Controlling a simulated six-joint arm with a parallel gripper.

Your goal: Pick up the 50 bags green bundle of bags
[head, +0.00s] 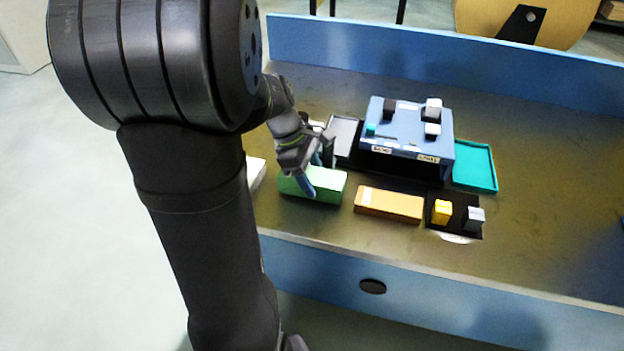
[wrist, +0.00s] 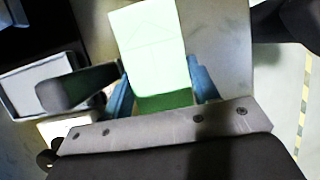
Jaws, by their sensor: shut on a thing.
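The green bundle of bags (head: 325,187) is a light green block near the front left of the table. It also shows in the wrist view (wrist: 150,50), its pale top face running away from me between the fingers. My gripper (head: 311,180) is over it in the head view. In the wrist view my gripper (wrist: 160,90) has its blue fingertips on either side of the bundle, shut on it. I cannot tell whether the bundle is raised off the table. Its label is not readable.
An orange block (head: 388,204) lies right of the bundle. A black tray (head: 457,211) with a yellow and a grey block is farther right. A blue box (head: 405,142) with small blocks on top stands behind, next to a teal tray (head: 476,166). The table's right side is clear.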

